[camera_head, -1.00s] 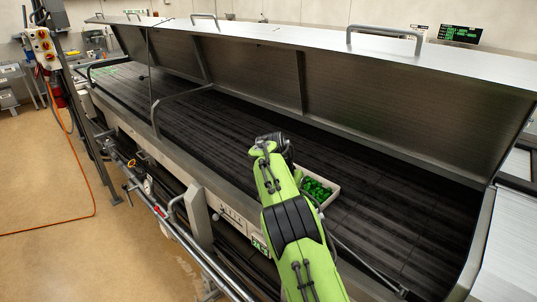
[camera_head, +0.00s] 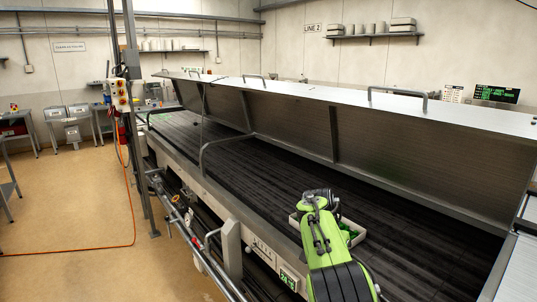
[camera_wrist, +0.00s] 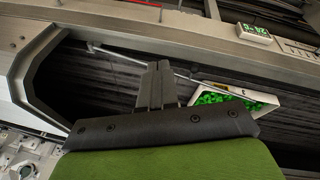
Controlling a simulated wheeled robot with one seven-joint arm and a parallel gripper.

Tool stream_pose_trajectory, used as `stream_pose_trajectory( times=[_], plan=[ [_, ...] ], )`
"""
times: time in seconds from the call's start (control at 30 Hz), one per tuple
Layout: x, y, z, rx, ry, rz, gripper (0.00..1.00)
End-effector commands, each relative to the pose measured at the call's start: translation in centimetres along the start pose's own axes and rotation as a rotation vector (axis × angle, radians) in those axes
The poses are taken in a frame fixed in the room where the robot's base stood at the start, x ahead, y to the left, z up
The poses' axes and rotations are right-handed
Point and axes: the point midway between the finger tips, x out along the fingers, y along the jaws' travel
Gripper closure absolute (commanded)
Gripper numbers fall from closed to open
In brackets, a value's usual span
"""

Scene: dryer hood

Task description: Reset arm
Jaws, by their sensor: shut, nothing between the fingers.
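My green arm reaches up from the bottom of the head view, over the near side of the dryer bed, with its dark wrist end near a white tray. In the wrist view my gripper (camera_wrist: 158,68) shows as two dark fingers together, with nothing held between them. It points over the dark slatted bed (camera_wrist: 95,85). In the head view the arm hides the fingers.
The white tray (camera_head: 295,222) of green pieces (camera_head: 346,231) lies on the bed (camera_head: 262,178), partly behind my arm. A thin rod lies near it in the wrist view. The raised metal hood (camera_head: 290,118) stands behind. Open floor (camera_head: 70,200) lies to the left.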

Motion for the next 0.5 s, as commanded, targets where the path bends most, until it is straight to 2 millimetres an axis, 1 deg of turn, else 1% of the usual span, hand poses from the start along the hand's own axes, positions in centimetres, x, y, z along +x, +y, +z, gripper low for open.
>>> stream_pose_trajectory(
  times=[0.17,0.27,0.37,0.47,0.5],
  plan=[
    [-2.2,2.1,0.5,-0.014,-0.002,-0.042,1.0],
    [-3.9,3.7,1.2,-0.029,-0.001,-0.074,1.0],
    [-5.6,5.4,2.3,-0.053,0.003,-0.113,1.0],
    [-7.5,7.6,4.0,-0.083,0.013,-0.159,1.0],
    [-8.4,8.5,5.0,-0.101,0.019,-0.182,1.0]
  ],
)
